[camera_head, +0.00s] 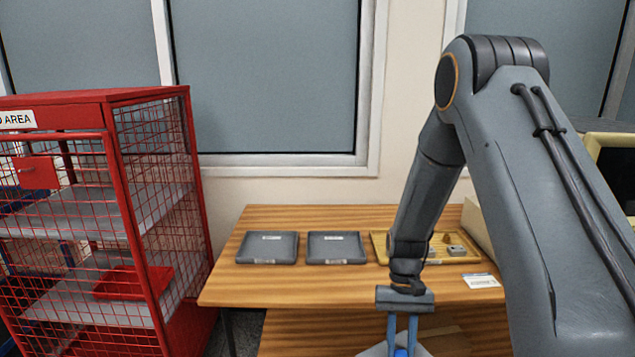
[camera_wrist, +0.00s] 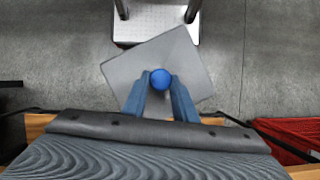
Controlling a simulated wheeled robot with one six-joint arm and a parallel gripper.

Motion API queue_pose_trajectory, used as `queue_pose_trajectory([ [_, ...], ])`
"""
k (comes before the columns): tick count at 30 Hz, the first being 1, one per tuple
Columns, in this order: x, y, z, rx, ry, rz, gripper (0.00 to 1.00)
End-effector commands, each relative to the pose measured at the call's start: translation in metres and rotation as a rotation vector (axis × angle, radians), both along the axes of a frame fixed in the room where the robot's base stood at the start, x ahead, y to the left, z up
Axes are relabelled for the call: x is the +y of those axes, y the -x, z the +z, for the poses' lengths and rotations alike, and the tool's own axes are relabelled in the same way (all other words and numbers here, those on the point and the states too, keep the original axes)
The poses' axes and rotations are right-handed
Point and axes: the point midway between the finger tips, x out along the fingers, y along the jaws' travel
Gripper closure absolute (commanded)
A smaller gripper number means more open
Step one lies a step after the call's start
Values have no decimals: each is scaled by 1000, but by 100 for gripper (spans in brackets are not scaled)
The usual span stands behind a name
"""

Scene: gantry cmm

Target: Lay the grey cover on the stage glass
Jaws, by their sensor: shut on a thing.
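The grey cover (camera_wrist: 150,55) is a flat square plate with a round blue knob (camera_wrist: 161,79) in its middle. My gripper (camera_wrist: 160,88) is shut on the knob, one blue finger on each side. The cover hangs above the floor, turned askew in the wrist view. In the head view my gripper (camera_head: 402,338) is at the bottom edge, in front of the table, and only part of the cover (camera_head: 374,351) shows. I cannot make out the stage glass for certain in either view.
A wooden table (camera_head: 240,288) carries two grey trays (camera_head: 268,247) and a yellow tray (camera_head: 440,256) with small parts. A red mesh cage (camera_head: 150,98) stands left. In the wrist view, a pale dotted plate (camera_wrist: 152,34) with dark posts lies beyond the cover, partly hidden by it.

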Motion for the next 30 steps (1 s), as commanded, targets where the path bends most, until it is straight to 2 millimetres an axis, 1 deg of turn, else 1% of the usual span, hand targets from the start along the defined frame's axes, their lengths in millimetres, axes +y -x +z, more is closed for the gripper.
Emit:
queue_pose_trajectory([
  [1,1,-1,-10,3,-1,33,100],
  [3,1,-2,-18,4,-3,67,100],
  [6,2,-3,-26,4,-5,98,100],
  [11,2,-4,-28,3,-6,109,100],
  [20,4,-4,-26,3,-6,120,100],
  [23,15,-7,-13,1,-6,188,100],
  [26,39,-12,15,-1,-5,339,100],
  [29,73,-15,56,-2,-3,560,100],
  [30,88,-15,74,-3,-3,660,100],
])
